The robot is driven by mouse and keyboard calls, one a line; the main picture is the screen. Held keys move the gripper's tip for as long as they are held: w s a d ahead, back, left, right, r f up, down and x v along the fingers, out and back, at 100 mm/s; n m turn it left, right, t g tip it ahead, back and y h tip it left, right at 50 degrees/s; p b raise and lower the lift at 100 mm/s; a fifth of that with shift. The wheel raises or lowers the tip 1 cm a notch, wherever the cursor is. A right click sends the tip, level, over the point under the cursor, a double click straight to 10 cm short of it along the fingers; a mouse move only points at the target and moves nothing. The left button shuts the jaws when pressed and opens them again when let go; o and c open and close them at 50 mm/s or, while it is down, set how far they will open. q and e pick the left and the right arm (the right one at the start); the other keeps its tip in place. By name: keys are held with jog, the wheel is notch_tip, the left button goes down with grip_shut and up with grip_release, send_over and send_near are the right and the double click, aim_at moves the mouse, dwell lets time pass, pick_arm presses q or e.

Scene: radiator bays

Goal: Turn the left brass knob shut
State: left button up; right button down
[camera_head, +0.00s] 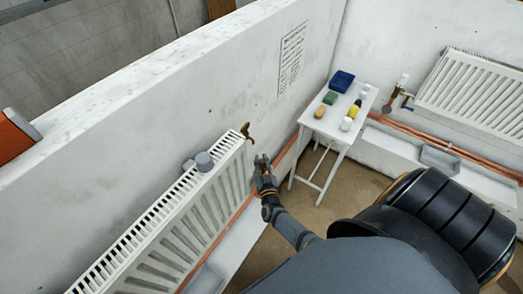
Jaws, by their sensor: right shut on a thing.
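The left radiator (170,228) is white and runs along the long wall. My right gripper (261,160) is just beyond its far end, fingers pointing up and away. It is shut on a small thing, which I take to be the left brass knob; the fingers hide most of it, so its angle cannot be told. A brass fitting (247,131) sticks up at the radiator's top far corner, above and apart from the gripper. My left gripper is not in view.
A grey cap (204,161) sits at the radiator's top. Copper pipes (430,143) run low along the walls. A second radiator (474,95) with a valve hangs on the right.

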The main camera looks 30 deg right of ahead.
jog(key=shift+s+f, duration=0.1)
jog(key=shift+f, duration=0.05)
jog(key=c, duration=1.2)
grip_release()
jog(key=v, duration=1.2)
jog(key=shift+a, duration=0.1)
